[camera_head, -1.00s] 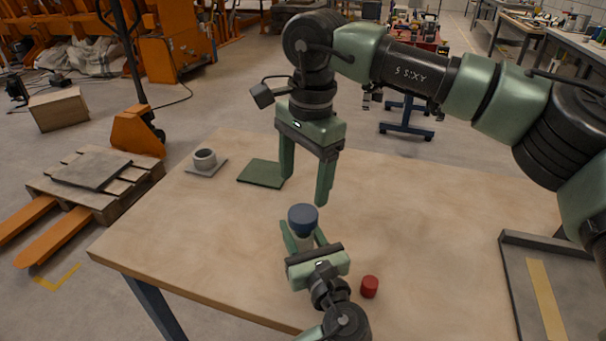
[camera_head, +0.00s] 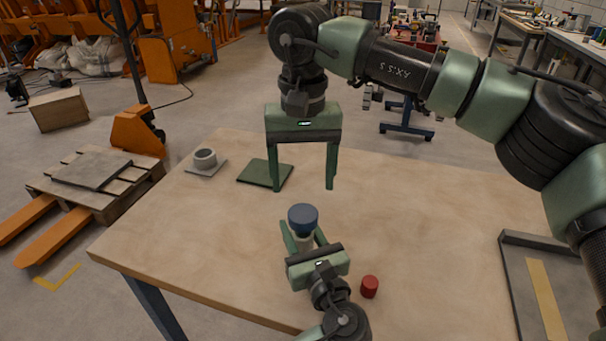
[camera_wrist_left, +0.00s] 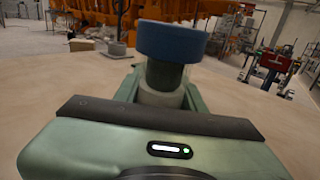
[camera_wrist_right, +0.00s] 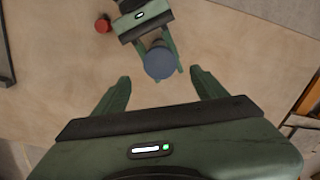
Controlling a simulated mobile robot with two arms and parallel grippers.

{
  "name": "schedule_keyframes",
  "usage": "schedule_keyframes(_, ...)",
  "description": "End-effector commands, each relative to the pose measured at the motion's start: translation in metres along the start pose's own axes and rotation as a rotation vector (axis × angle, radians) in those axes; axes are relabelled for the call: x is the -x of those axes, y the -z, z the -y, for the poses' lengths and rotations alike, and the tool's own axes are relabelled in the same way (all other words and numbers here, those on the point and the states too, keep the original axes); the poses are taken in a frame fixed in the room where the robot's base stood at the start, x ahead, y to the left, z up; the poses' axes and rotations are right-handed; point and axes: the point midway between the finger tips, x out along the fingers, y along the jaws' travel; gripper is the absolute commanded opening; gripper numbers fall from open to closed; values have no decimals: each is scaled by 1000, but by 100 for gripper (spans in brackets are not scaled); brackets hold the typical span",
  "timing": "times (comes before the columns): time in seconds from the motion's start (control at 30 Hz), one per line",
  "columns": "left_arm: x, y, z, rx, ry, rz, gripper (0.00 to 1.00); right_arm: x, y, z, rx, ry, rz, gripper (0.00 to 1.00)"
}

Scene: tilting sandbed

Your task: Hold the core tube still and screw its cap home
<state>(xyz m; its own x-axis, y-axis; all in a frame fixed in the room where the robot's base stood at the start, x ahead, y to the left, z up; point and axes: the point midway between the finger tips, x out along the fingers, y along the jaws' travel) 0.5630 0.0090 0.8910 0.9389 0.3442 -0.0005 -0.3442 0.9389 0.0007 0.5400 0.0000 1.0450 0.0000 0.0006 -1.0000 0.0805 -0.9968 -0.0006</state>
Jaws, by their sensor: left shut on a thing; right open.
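The core tube (camera_wrist_left: 160,98) stands upright in my left gripper (camera_head: 302,236), which is shut on it above the table. Its blue cap (camera_head: 303,216) sits on top and also shows in the left wrist view (camera_wrist_left: 170,40). A dark green section shows between the cap and the pale tube. Its thread cannot be seen. My right gripper (camera_head: 303,189) is open and empty, pointing down above the cap and apart from it. In the right wrist view the cap (camera_wrist_right: 160,63) lies between the open fingers, seen from above.
A red cylinder (camera_head: 369,286) stands on the wooden table (camera_head: 420,220), right of my left gripper. A dark green mat (camera_head: 265,173) and a grey ring on a plate (camera_head: 205,160) lie at the back left. A grey tray (camera_head: 520,290) is at the right edge.

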Motion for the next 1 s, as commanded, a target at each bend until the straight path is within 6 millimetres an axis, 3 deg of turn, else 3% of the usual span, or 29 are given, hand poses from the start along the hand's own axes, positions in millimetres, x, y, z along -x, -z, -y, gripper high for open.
schedule_keyframes(0.6, 0, 0, 0, 0, 0, 0, 0, -74, 0, -1, -3, -1, 2, 72)
schedule_keyframes(1.0, 0, 0, 0, 0, 0, 0, 0, -80, 0, -1, -4, 0, 0, 69)
